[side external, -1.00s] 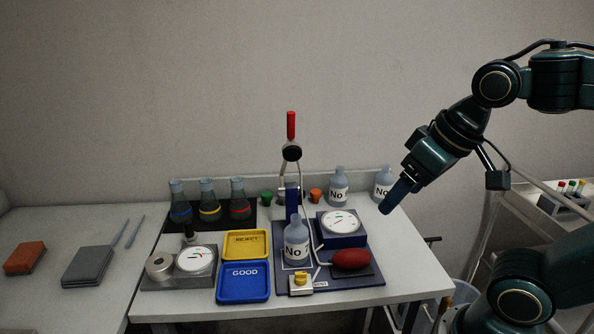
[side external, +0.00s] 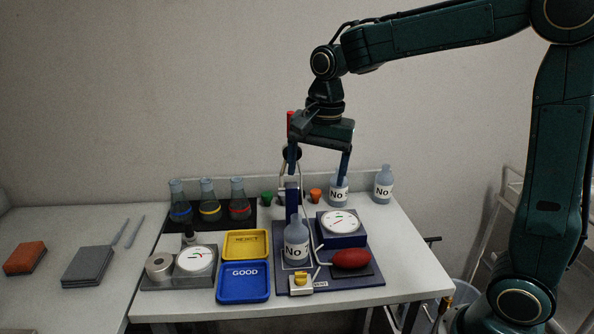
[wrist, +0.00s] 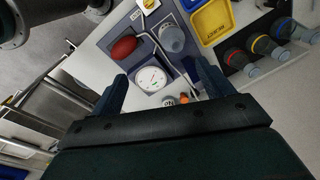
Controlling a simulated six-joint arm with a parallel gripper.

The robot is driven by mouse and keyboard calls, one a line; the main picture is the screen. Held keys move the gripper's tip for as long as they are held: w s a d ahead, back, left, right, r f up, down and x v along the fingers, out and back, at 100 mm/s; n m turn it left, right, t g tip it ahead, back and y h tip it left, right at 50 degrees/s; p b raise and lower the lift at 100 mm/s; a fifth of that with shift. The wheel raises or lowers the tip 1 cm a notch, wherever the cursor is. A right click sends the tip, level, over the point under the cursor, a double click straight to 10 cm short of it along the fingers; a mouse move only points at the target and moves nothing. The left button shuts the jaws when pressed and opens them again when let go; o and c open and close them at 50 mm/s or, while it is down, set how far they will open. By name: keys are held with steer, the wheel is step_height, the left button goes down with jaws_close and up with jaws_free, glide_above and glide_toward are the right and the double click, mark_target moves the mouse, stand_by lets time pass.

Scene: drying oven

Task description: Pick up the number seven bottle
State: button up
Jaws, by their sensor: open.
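Three grey-blue bottles with white "No" labels stand on the table; I cannot read a clear seven on any of them. One bottle (side external: 296,245) stands upright on the blue board at the front, and it also shows in the wrist view (wrist: 172,40). A second bottle (side external: 338,193) stands at the back, partly hidden by a finger. A third bottle (side external: 383,185) stands at the back right. My gripper (side external: 317,178) is open and empty, fingers pointing down, above the back part of the board. In the wrist view its fingers (wrist: 160,80) are spread apart.
A dial gauge (side external: 340,222) and red bulb (side external: 351,259) sit right of the front bottle. Yellow (side external: 246,244) and blue (side external: 244,282) trays lie left. Flasks (side external: 208,202) line the back left. The right table edge is clear.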

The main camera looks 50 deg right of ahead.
mark_target(296, 229)
steer(key=w+f+m, duration=0.1)
steer(key=w, duration=0.1)
steer(key=w+f+m, duration=0.1)
steer(key=f, duration=0.1)
steer(key=w+f+m+g, duration=0.1)
steer(key=w+m, duration=0.1)
steer(key=shift+w+d+f, duration=0.2)
steer(key=shift+w, duration=0.15)
steer(key=shift+f, duration=4.3)
steer(key=shift+s+f, duration=0.15)
steer(key=shift+f, duration=2.45)
steer(key=c, duration=1.1)
step_height(296, 229, up, 20)
steer(key=shift+r, duration=0.1)
